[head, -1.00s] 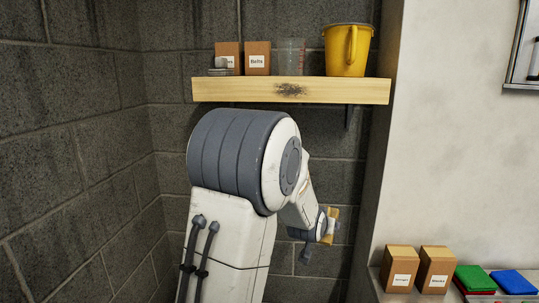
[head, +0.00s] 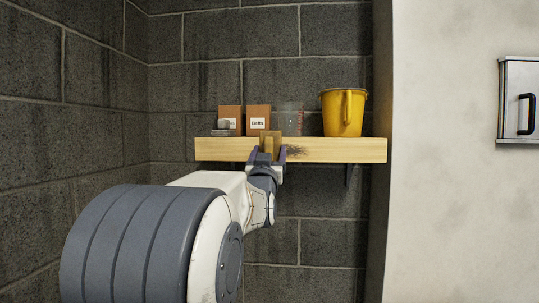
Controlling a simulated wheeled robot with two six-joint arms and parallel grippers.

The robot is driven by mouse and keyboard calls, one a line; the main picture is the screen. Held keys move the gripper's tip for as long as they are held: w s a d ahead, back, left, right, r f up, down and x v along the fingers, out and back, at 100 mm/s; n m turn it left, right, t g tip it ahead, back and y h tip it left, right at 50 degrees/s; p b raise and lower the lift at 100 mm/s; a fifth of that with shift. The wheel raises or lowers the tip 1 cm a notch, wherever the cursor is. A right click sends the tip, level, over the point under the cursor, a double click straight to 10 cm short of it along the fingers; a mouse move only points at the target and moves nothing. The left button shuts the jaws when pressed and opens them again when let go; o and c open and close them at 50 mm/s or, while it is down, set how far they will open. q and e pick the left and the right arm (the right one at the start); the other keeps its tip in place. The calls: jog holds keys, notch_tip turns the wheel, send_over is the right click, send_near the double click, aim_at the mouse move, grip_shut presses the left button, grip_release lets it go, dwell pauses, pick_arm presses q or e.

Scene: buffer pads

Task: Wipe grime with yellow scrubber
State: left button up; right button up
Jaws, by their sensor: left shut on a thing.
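My left gripper (head: 268,155) is shut on the yellow scrubber (head: 270,141), a tan-yellow block that sticks up between its fingers. It is in front of the wooden shelf's front edge. A dark grime patch (head: 297,151) shows on that front edge just right of the gripper, and its left part is hidden behind the gripper. I cannot tell whether the scrubber touches the shelf. My right gripper is not in view.
On the shelf (head: 345,150) stand two cardboard boxes (head: 258,117), a clear container (head: 291,118), a yellow bucket (head: 343,112) and a small grey item (head: 221,129). A metal cabinet (head: 519,100) hangs on the right wall.

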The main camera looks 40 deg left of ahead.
pick_arm(q)
jog(key=w+a+p, duration=0.1)
jog(key=w+p, duration=0.1)
jog(key=w, duration=0.1)
jog(key=w+a+p, duration=0.1)
jog(key=shift+w+a, duration=0.25)
jog(key=shift+a, duration=0.1)
jog(key=shift+w+a, duration=0.5)
jog(key=shift+w, duration=0.3)
dwell(0.6)
jog(key=shift+d, duration=0.1)
